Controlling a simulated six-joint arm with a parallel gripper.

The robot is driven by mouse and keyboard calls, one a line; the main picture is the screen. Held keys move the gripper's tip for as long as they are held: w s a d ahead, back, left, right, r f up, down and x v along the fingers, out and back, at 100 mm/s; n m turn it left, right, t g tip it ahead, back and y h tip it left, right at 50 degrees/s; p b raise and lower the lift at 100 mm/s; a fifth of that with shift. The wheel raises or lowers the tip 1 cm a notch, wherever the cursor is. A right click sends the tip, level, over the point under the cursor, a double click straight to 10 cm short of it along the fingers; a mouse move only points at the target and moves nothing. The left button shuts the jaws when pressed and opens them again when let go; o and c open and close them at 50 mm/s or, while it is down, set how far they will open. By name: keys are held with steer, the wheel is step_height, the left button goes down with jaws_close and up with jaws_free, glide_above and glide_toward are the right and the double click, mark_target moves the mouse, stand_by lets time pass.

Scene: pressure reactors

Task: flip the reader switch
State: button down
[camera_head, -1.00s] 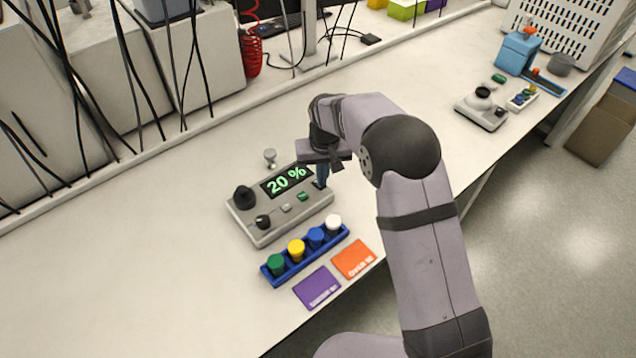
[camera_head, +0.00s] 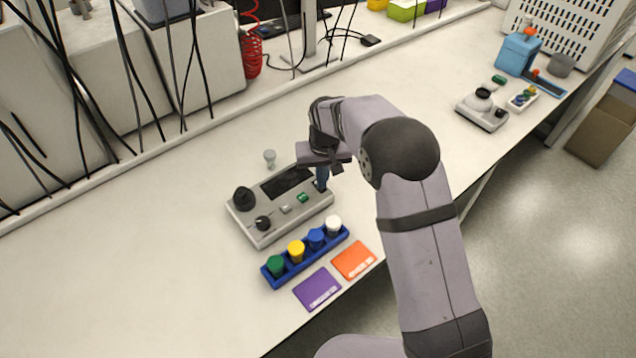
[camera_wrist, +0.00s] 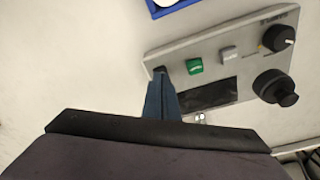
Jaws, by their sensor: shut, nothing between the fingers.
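The grey reader box (camera_head: 258,228) sits on the bench in the head view, with a dark, blank display (camera_head: 287,181), a black knob, a black dial, a grey button and a green rocker (camera_head: 302,197). In the wrist view the box (camera_wrist: 222,47) shows its green rocker (camera_wrist: 194,66), grey button (camera_wrist: 228,53) and dark display (camera_wrist: 208,95). My gripper (camera_head: 321,185) is shut and empty, pointing down at the box's right end. In the wrist view its blue fingertips (camera_wrist: 160,80) are at a small black part (camera_wrist: 159,71) on the box corner, which they partly hide; contact cannot be told.
A blue rack (camera_head: 306,252) with several coloured caps stands in front of the box, beside a purple card (camera_head: 317,289) and an orange card (camera_head: 354,260). A small clear piece (camera_head: 269,157) stands behind the box. The bench at left is clear.

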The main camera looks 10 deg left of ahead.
step_height(320, 180, up, 7)
steer(key=p, duration=0.4)
steer(key=shift+f+p, duration=0.15)
steer(key=shift+p, duration=0.15)
stand_by(0.4)
steer(key=s+d+r+m+g, duration=0.1)
steer(key=s+d+r, duration=0.1)
steer(key=s+d, duration=0.45)
steer(key=s+d+r+m, duration=0.1)
steer(key=s+d+r, duration=0.2)
steer(key=s+d, duration=0.7)
steer(key=s, duration=0.4)
steer(key=s+d+f+m, duration=0.1)
steer(key=s+d, duration=0.3)
steer(key=s, duration=0.3)
steer(key=shift+s+d+g, duration=0.15)
steer(key=shift+s+g, duration=0.25)
